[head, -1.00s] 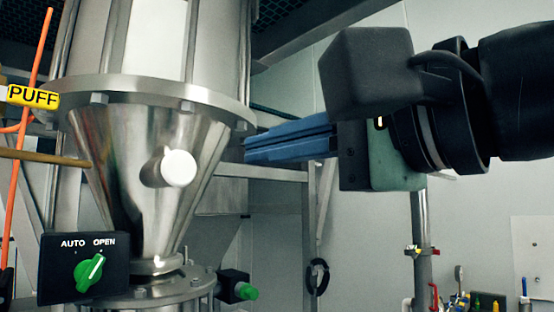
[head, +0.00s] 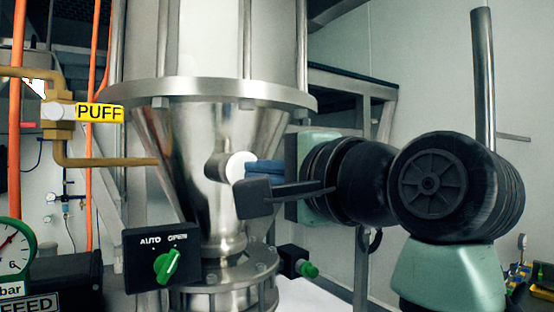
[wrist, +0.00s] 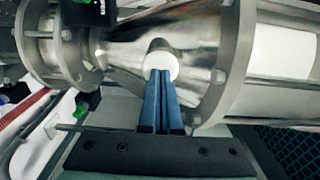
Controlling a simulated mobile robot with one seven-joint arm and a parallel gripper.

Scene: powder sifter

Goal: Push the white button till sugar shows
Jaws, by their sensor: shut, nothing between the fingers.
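The white button (head: 238,163) is a round cap on a short metal stub on the side of the shiny steel cone (head: 180,135). It also shows in the wrist view (wrist: 160,65), near the middle. My gripper (head: 250,168) has blue fingers, shut together and empty. Their tips are at the right side of the button in the head view. In the wrist view the fingertips (wrist: 161,76) overlap its lower edge; I cannot tell whether they touch it. I cannot make out any sugar.
A black box with a green AUTO/OPEN knob (head: 167,265) is left below the cone, its pointer towards OPEN. A yellow PUFF label (head: 99,113) hangs on a brass pipe at left. A green-tipped fitting (head: 305,268) sticks out below my gripper. A wide flange (head: 215,93) is above.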

